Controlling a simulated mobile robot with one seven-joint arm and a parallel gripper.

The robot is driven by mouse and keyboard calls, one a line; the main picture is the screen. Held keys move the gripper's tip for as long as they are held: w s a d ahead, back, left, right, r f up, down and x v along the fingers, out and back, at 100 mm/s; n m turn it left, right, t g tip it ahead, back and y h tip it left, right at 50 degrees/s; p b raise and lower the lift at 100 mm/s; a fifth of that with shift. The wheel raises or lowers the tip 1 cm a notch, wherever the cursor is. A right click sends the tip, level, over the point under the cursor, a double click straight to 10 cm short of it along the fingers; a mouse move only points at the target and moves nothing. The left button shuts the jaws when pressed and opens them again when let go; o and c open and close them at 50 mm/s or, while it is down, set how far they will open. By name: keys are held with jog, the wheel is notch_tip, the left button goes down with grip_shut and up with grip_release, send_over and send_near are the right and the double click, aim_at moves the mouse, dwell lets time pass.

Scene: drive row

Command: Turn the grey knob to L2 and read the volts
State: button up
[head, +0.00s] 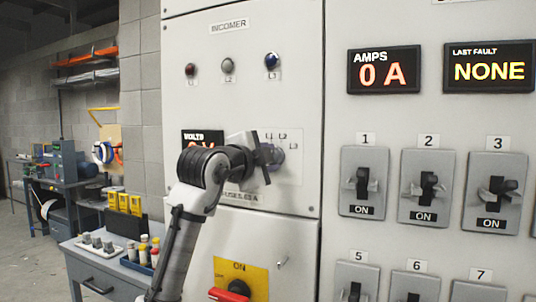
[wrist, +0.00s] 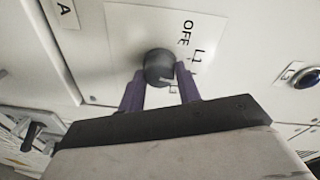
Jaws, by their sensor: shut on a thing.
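The grey knob (wrist: 158,67) is on a white plate of the INCOMER panel. In the wrist view it looks dark, with a pale mark low on its face. OFF and part of another label show beside it. My gripper (wrist: 160,72) has one purple finger on each side of the knob and is shut on it.
Red, grey and blue lamps (head: 228,66) sit above the knob. A red handle (head: 232,291) on a yellow ON plate is below. Breaker switches (head: 364,184) and the amps display (head: 384,70), reading 0 A, are at right. A side table (head: 110,272) stands at left.

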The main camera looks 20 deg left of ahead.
jog(key=shift+m, duration=1.1)
jog(key=o, duration=1)
jog(key=shift+c, duration=0.2)
jog(key=shift+s, duration=0.1)
jog(key=s+b, duration=0.3)
jog(key=s, duration=1)
jog(key=shift+s+a+r, duration=0.35)
jog(key=shift+a+r, duration=0.05)
jog(key=shift+a, duration=0.05)
